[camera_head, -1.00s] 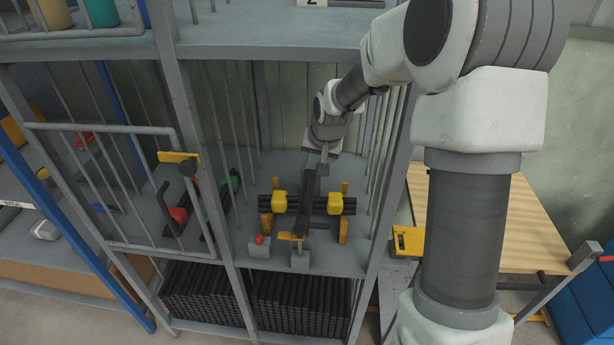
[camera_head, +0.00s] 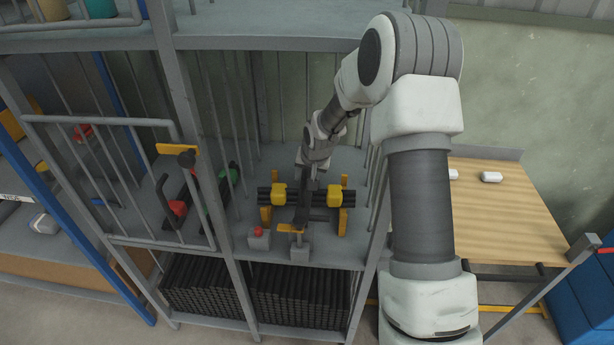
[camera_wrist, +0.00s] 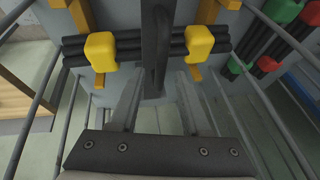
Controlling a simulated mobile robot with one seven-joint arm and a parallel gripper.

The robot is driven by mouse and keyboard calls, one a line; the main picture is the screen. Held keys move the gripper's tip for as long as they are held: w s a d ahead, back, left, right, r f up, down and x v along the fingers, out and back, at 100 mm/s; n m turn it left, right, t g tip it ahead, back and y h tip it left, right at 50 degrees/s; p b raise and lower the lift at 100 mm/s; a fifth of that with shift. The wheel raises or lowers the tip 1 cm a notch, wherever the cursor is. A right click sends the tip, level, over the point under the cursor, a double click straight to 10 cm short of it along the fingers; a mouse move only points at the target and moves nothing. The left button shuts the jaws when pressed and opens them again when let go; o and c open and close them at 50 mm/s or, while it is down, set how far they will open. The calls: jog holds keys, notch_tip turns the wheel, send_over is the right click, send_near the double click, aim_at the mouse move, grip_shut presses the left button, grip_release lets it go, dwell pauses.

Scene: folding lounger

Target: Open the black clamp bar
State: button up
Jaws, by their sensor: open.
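The black clamp bar (camera_head: 302,208) lies across a bundle of black rods (camera_head: 348,197) on the shelf, between two yellow blocks (camera_head: 279,197). In the wrist view, the bar (camera_wrist: 155,40) runs down from the top edge, and its near end lies between my fingers in the picture. My gripper (camera_wrist: 160,76) is open, one grey finger on each side of the bar; contact cannot be made out. In the head view, my gripper (camera_head: 307,176) is at the bar's far end and hides part of it. A yellow-orange latch piece (camera_head: 291,228) is at the bar's front end.
A red button on a grey box (camera_head: 259,238) stands at the shelf's front left. Shelf posts and vertical bars stand close around my arm. A wooden table (camera_head: 505,210) is at right.

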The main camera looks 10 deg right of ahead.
grip_shut()
dwell(1.4)
